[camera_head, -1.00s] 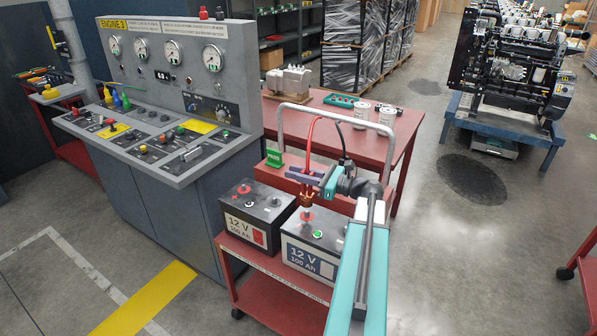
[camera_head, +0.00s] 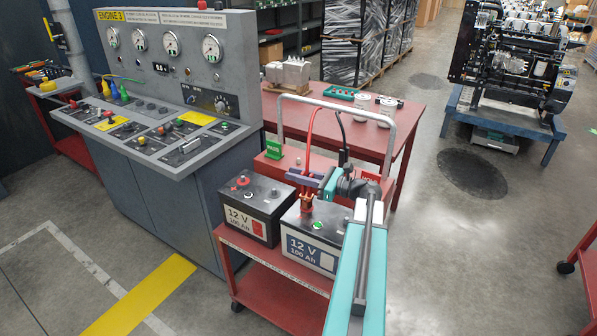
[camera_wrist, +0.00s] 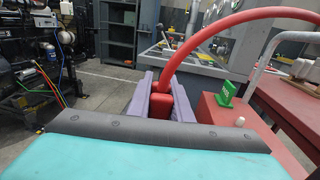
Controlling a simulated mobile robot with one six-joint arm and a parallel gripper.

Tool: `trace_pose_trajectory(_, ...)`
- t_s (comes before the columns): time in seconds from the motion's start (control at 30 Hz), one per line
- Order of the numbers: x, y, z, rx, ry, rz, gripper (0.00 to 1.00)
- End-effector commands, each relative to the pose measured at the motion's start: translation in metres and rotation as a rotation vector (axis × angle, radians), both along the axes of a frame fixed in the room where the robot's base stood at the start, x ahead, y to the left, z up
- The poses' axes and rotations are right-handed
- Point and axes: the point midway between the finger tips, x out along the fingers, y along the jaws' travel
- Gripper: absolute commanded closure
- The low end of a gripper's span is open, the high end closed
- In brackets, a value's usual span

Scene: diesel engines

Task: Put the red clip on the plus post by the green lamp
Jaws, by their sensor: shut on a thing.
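My gripper (camera_head: 306,184) is shut on the red clip (camera_wrist: 160,104), whose red body sits between the two purple fingers in the wrist view. In the head view the clip's copper jaws (camera_head: 306,203) point down over the right-hand battery (camera_head: 311,248). The green lamp (camera_head: 318,224) is on that battery's top, just right of and nearer than the jaws. The plus post there is hidden behind the jaws; I cannot tell whether they touch it. A red cable (camera_head: 310,130) rises from the clip.
The left-hand battery (camera_head: 251,217) stands beside it with a red post (camera_head: 242,181). Both stand on a red trolley (camera_head: 280,290) with a grey handle (camera_head: 395,125). A green sign (camera_head: 275,150) stands behind. The grey control desk (camera_head: 180,160) is left.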

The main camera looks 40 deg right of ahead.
Motion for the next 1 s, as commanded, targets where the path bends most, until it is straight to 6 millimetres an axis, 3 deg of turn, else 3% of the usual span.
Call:
trace_pose_trajectory(0.57,0.0001,0.0001,-0.0063,0.001,-0.002,0.0,1.0)
trace_pose_trajectory(0.6,0.0001,0.0001,-0.0062,0.001,-0.002,0.0,0.78)
trace_pose_trajectory(0.7,0.0001,0.0001,-0.0063,0.0,-0.001,0.0,0.61)
trace_pose_trajectory(1.0,-0.0002,0.0,-0.0074,0.001,0.001,0.0,0.6)
